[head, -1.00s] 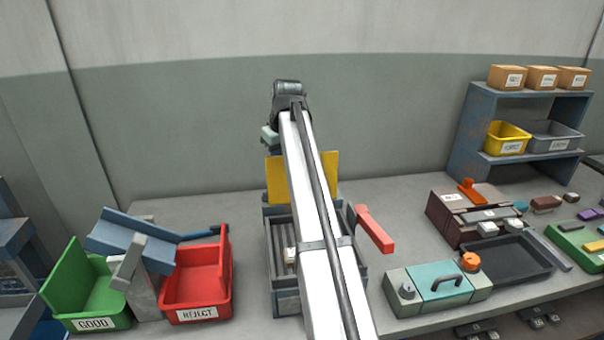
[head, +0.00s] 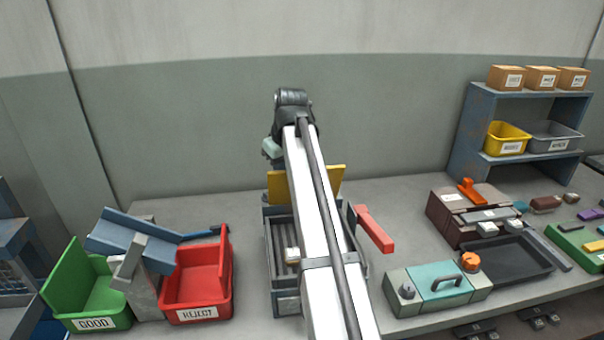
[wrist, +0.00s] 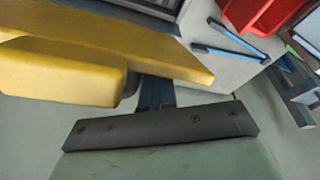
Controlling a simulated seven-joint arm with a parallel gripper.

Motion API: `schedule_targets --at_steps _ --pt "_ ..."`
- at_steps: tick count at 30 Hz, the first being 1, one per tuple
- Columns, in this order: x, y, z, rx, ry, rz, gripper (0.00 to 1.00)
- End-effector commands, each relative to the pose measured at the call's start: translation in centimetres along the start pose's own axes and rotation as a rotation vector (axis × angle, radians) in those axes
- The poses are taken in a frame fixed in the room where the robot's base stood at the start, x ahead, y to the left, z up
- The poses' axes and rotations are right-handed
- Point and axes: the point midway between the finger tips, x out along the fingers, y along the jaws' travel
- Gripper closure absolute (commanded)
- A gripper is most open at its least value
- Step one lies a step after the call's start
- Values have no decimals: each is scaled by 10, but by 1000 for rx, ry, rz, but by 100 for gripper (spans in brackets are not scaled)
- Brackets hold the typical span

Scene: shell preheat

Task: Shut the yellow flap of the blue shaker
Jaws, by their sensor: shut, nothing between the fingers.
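The blue shaker (head: 270,262) stands mid-bench, partly covered by my arm in the head view. Its yellow flap (head: 277,188) is at the shaker's far end, tilted up, and the ribbed inside shows open. In the wrist view the flap (wrist: 165,52) fills the upper left, with a thick yellow block on it. My gripper (wrist: 156,92) is shut and empty; its blue fingers reach up to the flap's edge and seem to touch it. In the head view only the pale teal hand (head: 272,149) shows, behind and above the flap; the fingertips are hidden.
A red lever (head: 374,228) sticks out at the shaker's right. A red REJECT bin (head: 197,290) and a green GOOD bin (head: 90,305) stand left. A teal-topped box (head: 440,281) and a black tray (head: 513,262) are on the right. A wall rises behind.

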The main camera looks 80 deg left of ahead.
Motion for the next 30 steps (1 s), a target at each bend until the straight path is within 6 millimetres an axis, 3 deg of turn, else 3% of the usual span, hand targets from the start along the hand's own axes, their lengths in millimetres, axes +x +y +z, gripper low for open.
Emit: schedule_targets --at_steps 1,8,30 --pt "17 -5 17 -2 -31 -17 100" --pt "10 -3 17 2 -31 -9 100" --pt "-75 -2 -13 2 -23 -7 100"
